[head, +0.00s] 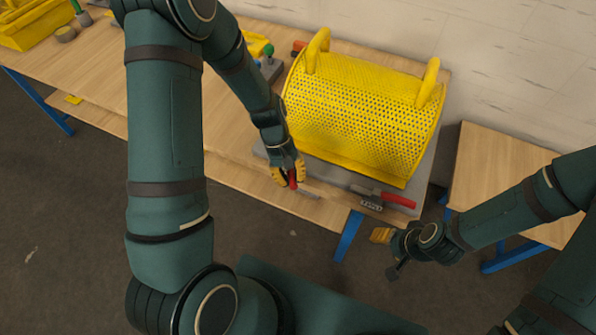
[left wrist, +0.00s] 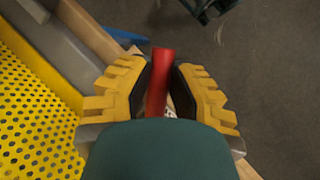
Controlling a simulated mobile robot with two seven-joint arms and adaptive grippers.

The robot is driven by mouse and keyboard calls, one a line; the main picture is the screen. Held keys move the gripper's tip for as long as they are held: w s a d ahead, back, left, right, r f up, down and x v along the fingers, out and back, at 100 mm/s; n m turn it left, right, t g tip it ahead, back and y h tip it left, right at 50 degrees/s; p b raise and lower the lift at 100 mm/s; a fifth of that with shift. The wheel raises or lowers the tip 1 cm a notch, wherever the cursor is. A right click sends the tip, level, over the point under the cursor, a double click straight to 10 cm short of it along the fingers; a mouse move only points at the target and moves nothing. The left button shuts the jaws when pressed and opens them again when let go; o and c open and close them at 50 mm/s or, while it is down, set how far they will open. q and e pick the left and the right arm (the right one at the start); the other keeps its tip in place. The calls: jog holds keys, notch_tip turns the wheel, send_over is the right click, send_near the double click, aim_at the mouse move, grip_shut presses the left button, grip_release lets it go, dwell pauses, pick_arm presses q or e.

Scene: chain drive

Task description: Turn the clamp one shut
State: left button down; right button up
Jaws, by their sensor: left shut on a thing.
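My left gripper (head: 289,174) is at the front edge of the grey base plate, shut on a red clamp handle (head: 293,181). In the left wrist view the red handle (left wrist: 159,82) stands between the two yellow-padded fingers (left wrist: 158,95). A grey metal bar (head: 308,193) of this clamp runs right from the fingers; the rest is hidden by the gripper. A second clamp with a red handle (head: 398,199) lies along the plate's front right edge, apart from both grippers. My right gripper (head: 385,246) hangs beyond the table's front right corner, with nothing visible in it; its opening is unclear.
A large yellow perforated guard (head: 363,112) with two loop handles stands on the grey base plate (head: 425,165), just behind the clamps. A smaller wooden table (head: 492,168) stands at right. A yellow container (head: 35,22) is at far left. The floor in front is clear.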

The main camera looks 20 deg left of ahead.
pick_arm(q)
jog(key=shift+s+a+f+m+g+y+p, duration=0.1)
jog(key=shift+s+a+m+g+y, duration=0.25)
jog(key=shift+a+m, duration=0.65)
jog(key=shift+s+a+r+m+g+y+p, duration=0.15)
jog(key=shift+a+m+g+y, duration=0.3)
jog(key=shift+m, duration=1)
jog(key=shift+s+a+f+m+g+y+p, duration=0.1)
jog(key=shift+s+a+f+m+g+y, duration=0.15)
jog(key=shift+a+m+y, duration=0.7)
jog(key=shift+d+r+m+h, duration=0.1)
jog(key=shift+d+m+h, duration=0.15)
jog(key=shift+h, duration=0.2)
jog(key=c, duration=0.8)
grip_release()
jog(key=shift+a, duration=0.1)
jog(key=shift+c, duration=0.2)
jog(key=shift+w, duration=0.1)
jog(key=shift+w+r, duration=0.1)
jog(key=shift+r, duration=0.05)
jog(key=v, duration=1.1)
jog(key=shift+w+r, duration=0.2)
jog(key=shift+r, duration=0.15)
